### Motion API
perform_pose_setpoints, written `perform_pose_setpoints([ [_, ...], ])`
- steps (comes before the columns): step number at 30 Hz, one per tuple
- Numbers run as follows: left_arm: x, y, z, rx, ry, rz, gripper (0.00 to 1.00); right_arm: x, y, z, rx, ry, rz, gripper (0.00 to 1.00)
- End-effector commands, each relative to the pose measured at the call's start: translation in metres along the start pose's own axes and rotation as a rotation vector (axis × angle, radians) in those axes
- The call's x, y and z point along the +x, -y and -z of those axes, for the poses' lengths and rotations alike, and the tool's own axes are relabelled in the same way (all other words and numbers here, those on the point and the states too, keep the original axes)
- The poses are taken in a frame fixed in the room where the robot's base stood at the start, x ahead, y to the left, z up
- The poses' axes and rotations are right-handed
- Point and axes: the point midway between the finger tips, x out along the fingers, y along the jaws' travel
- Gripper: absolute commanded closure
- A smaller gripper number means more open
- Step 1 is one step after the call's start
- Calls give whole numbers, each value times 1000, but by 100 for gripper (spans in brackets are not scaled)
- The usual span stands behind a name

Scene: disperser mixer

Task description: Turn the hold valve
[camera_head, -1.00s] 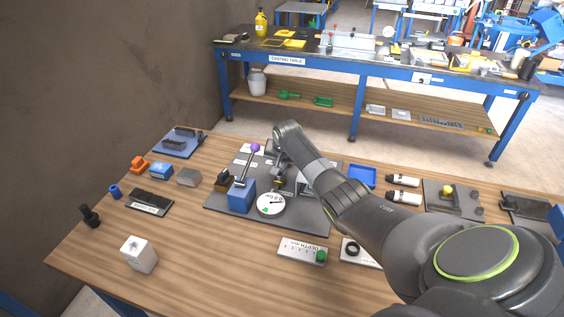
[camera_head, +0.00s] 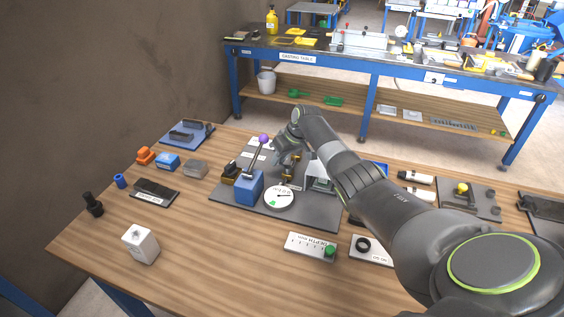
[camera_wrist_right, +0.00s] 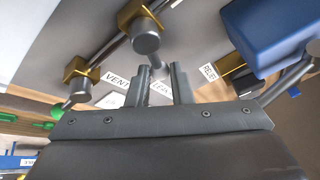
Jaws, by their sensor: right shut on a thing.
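A grey base plate (camera_head: 316,222) on the wooden table carries a blue block (camera_head: 249,188), a purple-knobbed lever (camera_head: 263,139), a round white dial (camera_head: 279,198) and brass fittings (camera_head: 291,172). My right gripper (camera_head: 283,163) reaches down over the plate behind the dial. In the right wrist view my right gripper (camera_wrist_right: 163,82) is shut on a slim grey valve stem (camera_wrist_right: 156,64). The label between the fingers is partly hidden, so I cannot read which valve it names. A label at its left reads VENT (camera_wrist_right: 115,79). My left gripper is not in view.
A DEPTH plate (camera_head: 309,245) with a green knob lies in front of the base plate. A white block (camera_head: 140,245) stands at front left. White-and-black cylinders (camera_head: 415,184) lie at right. Open tabletop (camera_head: 210,265) shows in front. A blue casting table (camera_head: 370,68) stands behind.

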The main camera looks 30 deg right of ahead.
Motion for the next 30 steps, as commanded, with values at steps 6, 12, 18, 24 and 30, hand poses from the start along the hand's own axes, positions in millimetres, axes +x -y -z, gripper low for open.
perform_pose_setpoints([
  [6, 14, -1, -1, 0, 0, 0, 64, 2, 4, -1, -103, 21, 42, 100],
  [12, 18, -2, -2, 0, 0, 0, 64, 1, 6, -2, -153, 32, 63, 100],
  [18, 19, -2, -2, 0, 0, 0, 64, 0, 6, -2, -171, 36, 70, 100],
  [24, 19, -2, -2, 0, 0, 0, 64, 0, 6, -2, -171, 37, 70, 100],
  [30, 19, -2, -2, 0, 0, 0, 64, 0, 6, -2, -170, 37, 70, 70],
])
